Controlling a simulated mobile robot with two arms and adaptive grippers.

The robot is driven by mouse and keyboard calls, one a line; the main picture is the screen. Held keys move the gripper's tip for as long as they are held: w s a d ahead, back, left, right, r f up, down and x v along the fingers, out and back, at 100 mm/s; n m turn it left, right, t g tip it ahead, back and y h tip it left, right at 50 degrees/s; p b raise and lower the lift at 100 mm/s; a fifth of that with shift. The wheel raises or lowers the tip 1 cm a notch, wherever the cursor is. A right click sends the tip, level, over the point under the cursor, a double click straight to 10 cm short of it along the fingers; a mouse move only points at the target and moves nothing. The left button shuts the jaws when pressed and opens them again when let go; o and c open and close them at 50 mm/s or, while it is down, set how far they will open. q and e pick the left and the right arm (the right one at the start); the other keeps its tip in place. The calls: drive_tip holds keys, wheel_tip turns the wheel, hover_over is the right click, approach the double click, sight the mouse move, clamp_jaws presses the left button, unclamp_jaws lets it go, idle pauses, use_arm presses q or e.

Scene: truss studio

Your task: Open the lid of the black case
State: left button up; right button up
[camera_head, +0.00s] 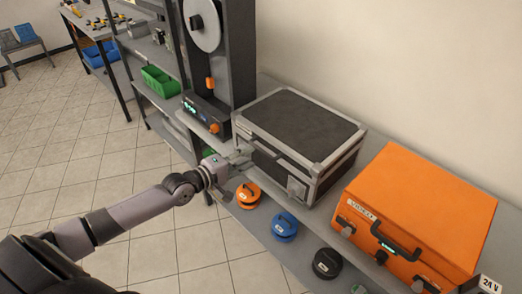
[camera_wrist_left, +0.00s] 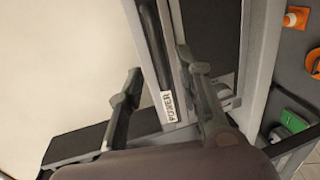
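The black case (camera_head: 300,125) has a dark top and silver metal edges. It stands on the shelf with its lid down, as far as I can see. A silver latch (camera_head: 297,188) shows on its front. My left gripper (camera_head: 240,156) is at the left end of the case's front. In the left wrist view my left gripper (camera_wrist_left: 160,85) has its fingers apart. A black bar (camera_wrist_left: 154,50) and a label reading POWER lie between or just beyond the fingers; I cannot tell whether they touch. My right gripper is not in view.
An orange case (camera_head: 420,215) stands right of the black case. Orange, blue and black round items (camera_head: 285,226) lie on the lower shelf. A dark machine with a reel (camera_head: 205,25) stands to the left. A wall is behind; the tiled floor in front is clear.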

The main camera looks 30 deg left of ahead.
sight(260, 151)
use_arm(q)
drive_tip(key=x, duration=0.7)
drive_tip(key=shift+c, duration=0.4)
clamp_jaws()
idle(0.5)
